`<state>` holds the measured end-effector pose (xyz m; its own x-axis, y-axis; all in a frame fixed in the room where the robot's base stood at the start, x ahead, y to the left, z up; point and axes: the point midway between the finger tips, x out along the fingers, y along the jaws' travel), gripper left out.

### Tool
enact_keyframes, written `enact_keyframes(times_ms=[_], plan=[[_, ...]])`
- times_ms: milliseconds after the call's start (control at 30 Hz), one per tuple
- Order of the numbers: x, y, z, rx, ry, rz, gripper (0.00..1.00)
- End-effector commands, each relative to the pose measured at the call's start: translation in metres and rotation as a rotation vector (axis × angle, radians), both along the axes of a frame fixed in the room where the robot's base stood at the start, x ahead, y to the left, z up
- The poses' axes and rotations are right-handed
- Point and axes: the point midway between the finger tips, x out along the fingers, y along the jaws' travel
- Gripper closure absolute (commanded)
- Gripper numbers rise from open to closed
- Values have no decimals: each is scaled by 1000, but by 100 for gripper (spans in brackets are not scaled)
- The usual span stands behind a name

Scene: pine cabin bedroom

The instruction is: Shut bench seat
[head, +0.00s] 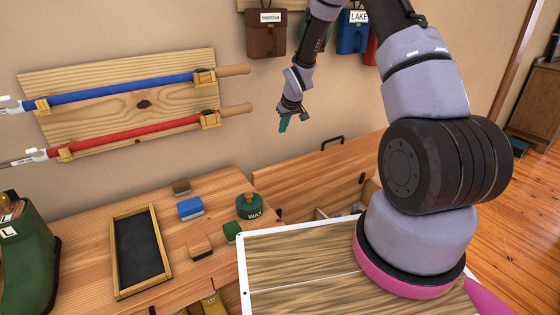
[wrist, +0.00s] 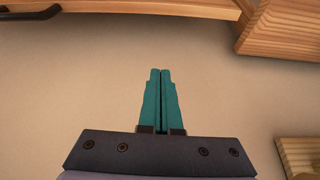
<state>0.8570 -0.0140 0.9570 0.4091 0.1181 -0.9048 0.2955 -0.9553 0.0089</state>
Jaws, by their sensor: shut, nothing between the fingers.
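The bench seat (head: 310,175) is a pine lid that stands raised, tilted up against the wall, with a dark handle (head: 332,142) on its upper edge. Part of the open bin below it shows at its foot; my arm and base hide the rest. My gripper (head: 284,124) has teal fingers pressed together, empty, above and left of the handle and apart from the lid, near the wall. In the wrist view my gripper (wrist: 160,72) is shut before bare wall, and a wooden edge with a dark handle (wrist: 30,14) shows at the top left.
A pine bench top left of the lid holds a framed black slate (head: 137,250), a green wax tin (head: 250,207), several small blocks and a green boot (head: 30,245). Blue and red poles hang on a wall board. Bags (head: 266,35) hang above. Open floor lies right.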

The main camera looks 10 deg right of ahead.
Motion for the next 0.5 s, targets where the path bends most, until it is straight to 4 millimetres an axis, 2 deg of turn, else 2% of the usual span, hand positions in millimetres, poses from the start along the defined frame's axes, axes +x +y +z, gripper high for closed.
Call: enact_keyframes(times_ms=[33, 100, 367, 500], plan=[[1, 4, -21, 3, 8, 15, 100], [4, 7, -38, 5, 9, 31, 100], [10, 13, -68, 7, 10, 50, 100], [19, 16, -91, 6, 11, 51, 100]])
